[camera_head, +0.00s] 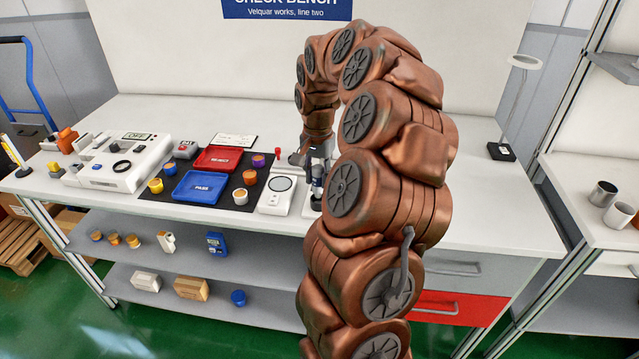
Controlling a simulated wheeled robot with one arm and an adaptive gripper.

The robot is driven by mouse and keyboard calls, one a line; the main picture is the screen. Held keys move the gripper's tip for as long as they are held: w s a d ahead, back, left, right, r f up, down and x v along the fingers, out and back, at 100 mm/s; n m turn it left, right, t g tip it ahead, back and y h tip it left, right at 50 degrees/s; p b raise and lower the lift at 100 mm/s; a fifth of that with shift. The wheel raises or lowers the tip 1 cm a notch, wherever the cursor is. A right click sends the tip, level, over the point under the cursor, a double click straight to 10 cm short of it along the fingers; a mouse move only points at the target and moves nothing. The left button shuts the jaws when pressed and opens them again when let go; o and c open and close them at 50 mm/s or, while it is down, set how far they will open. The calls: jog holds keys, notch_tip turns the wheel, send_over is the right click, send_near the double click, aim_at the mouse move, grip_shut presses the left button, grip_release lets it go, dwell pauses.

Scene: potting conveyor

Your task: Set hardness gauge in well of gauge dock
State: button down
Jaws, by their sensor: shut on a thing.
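My gripper (318,160) points down over the bench, right of the white device with a round dial. It is small in the view and partly hidden by my own arm. It is shut on a slim dark blue and pale upright thing (317,184), which looks like the hardness gauge. A pale base (309,207) shows below it and may be the gauge dock; my arm covers much of it. The well cannot be made out, nor whether the gauge touches the base.
Left of the gripper stand the white device with a round dial (275,205), a red tray (218,158), a blue tray (199,187) and several small pots on a dark mat (160,196). A lamp (501,152) stands at the right. The bench between is clear.

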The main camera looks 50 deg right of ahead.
aim_at(319, 186)
jog(key=shift+d, duration=0.25)
jog(key=shift+d+f, duration=0.1)
jog(key=shift+f, duration=0.1)
notch_tip(319, 186, down, 2)
jog(key=shift+f+p, duration=0.2)
jog(key=shift+p, duration=0.6)
jog(key=shift+f, duration=0.4)
jog(key=shift+f, duration=0.2)
jog(key=c, duration=0.8)
grip_release()
jog(key=shift+r, duration=0.1)
notch_tip(319, 186, up, 12)
jog(key=shift+f+b, duration=0.2)
jog(key=shift+b, duration=1.05)
jog(key=shift+r, duration=0.3)
